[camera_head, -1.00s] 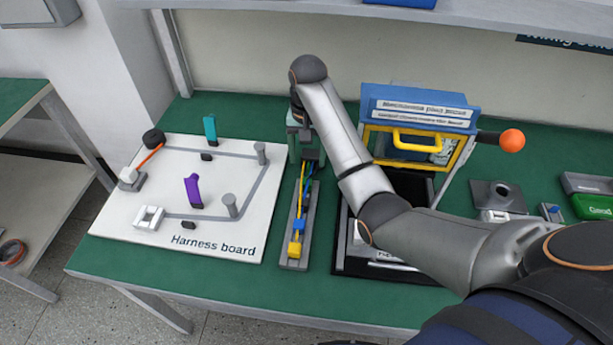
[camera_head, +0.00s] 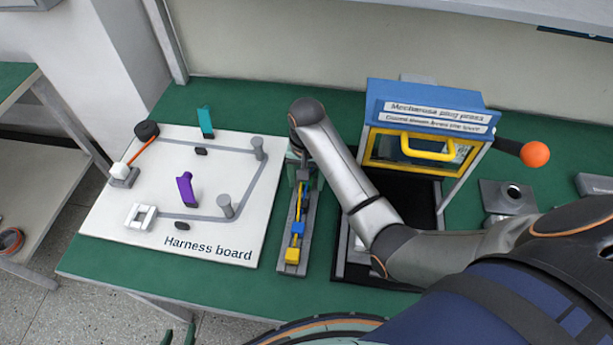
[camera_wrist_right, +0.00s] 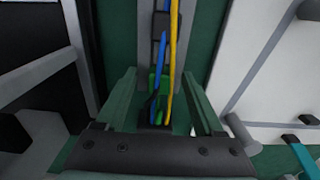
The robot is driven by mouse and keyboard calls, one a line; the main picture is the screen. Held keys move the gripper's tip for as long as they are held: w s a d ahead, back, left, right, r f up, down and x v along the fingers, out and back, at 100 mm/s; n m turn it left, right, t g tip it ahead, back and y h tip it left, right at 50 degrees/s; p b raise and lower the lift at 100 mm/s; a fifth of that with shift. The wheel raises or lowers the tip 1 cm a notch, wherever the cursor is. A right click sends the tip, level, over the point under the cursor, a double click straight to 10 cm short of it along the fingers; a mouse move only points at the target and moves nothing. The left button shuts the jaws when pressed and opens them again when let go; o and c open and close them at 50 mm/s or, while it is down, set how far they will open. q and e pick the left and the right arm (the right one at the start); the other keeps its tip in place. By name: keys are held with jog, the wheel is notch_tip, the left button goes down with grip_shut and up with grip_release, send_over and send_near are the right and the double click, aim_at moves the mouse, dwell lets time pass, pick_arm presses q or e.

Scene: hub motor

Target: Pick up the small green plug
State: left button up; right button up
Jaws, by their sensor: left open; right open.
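The small green plug (camera_wrist_right: 160,84) shows in the right wrist view, partly covered by a blue and a yellow wire. It sits at the end of a narrow grey holder (camera_head: 282,262). My right gripper (camera_wrist_right: 158,92) is open, with its two green fingers on either side of the plug and a gap to each. In the head view my right gripper (camera_head: 298,168) is over the far end of the holder, and the plug cannot be made out there. My left gripper (camera_head: 179,335) is open and empty, with only its fingertips in view at the bottom edge.
A yellow plug (camera_head: 291,255) and a blue plug (camera_head: 297,228) are on the holder's near part. The harness board (camera_head: 110,215) with pegs lies left. The blue and yellow press (camera_head: 425,105), with an orange-knobbed lever (camera_head: 535,154), stands right. The green table (camera_head: 130,265) is clear in front.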

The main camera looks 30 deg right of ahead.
grip_shut()
dwell(0.6)
